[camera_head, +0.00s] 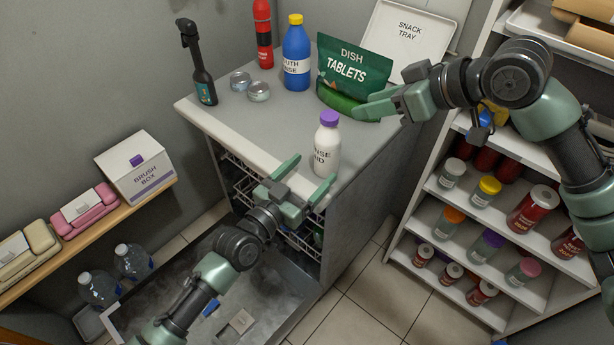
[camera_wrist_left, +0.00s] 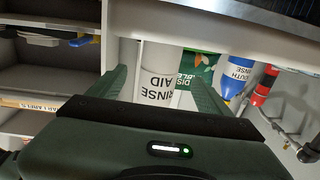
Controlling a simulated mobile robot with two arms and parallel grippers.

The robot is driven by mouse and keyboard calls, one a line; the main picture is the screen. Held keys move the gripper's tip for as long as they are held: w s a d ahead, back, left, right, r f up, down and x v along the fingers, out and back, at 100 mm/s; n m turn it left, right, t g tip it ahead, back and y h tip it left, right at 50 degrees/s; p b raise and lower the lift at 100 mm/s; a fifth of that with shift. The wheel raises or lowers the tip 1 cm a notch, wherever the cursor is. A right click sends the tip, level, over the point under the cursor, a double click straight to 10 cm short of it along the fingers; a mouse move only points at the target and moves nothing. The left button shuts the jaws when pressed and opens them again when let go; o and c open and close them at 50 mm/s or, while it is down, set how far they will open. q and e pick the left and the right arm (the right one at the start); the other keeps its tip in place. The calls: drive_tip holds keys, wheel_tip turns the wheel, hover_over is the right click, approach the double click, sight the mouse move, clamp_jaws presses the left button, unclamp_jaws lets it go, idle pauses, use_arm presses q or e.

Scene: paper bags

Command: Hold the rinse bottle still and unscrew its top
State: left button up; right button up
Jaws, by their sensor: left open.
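The white rinse aid bottle (camera_head: 327,147) with a purple cap (camera_head: 329,118) stands upright near the front edge of the counter. My left gripper (camera_head: 315,168) is open just in front of it, with its fingers towards the bottle. In the left wrist view, the bottle (camera_wrist_left: 157,72) shows between the two open fingers (camera_wrist_left: 160,85); its cap is out of that view. My right gripper (camera_head: 381,92) is open and empty above the counter, to the right of and behind the bottle, close to the green pouch.
An open dishwasher (camera_head: 255,290) lies below the counter. Shelves of jars (camera_head: 485,190) stand right.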

sight(319, 164)
use_arm(q)
drive_tip(key=x, duration=0.6)
drive_tip(key=shift+w+d, duration=0.1)
